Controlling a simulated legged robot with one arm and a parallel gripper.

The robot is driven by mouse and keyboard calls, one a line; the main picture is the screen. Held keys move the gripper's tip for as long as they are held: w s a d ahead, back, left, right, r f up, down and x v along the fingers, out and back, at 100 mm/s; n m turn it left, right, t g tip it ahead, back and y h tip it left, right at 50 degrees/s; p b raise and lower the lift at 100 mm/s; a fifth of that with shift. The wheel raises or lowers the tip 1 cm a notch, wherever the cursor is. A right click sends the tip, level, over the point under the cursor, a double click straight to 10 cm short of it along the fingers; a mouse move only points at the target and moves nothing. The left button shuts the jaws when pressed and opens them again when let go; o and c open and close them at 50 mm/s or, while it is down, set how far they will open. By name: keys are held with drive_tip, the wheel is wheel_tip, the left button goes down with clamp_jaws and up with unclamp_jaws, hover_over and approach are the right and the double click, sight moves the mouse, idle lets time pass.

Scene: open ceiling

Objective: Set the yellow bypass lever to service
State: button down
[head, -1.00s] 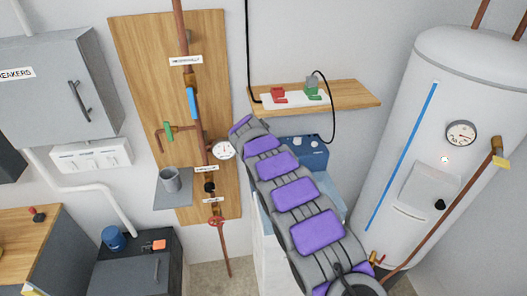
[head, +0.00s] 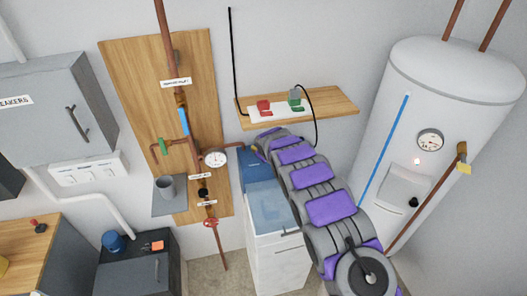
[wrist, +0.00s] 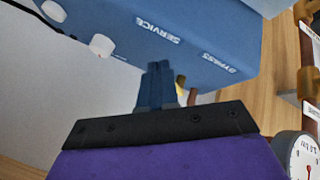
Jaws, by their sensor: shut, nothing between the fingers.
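A blue control housing (wrist: 195,25) fills the top of the wrist view, with white SERVICE (wrist: 157,31) and BYPASS (wrist: 219,63) labels. My gripper (wrist: 158,68) is shut with nothing between its fingers; its tips are close to the housing's lower edge, below and between the labels. A small yellow patch (wrist: 182,90) shows just right of the fingers, mostly hidden; I cannot tell if it is the lever or if I touch it. In the head view, my arm covers most of the housing (head: 252,163), and neither the lever nor my fingers can be made out.
A white cabinet (head: 275,250) with a blue top stands below the arm. A wooden shelf (head: 335,102) with a cabled strip is above it. The pipe board with a gauge (head: 215,157) is left, the white tank (head: 440,75) right.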

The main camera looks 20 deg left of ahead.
drive_tip(key=shift+w+d+f, duration=0.1)
drive_tip(key=shift+w+d, duration=0.15)
drive_tip(key=shift+w, duration=0.2)
drive_tip(key=shift+w+d, duration=0.2)
drive_tip(key=shift+w, duration=0.4)
drive_tip(key=shift+v, duration=1)
drive_tip(key=s+d+r, duration=0.2)
drive_tip(key=s+d, duration=0.2)
drive_tip(key=s, duration=0.9)
drive_tip(key=shift+d+r, duration=0.2)
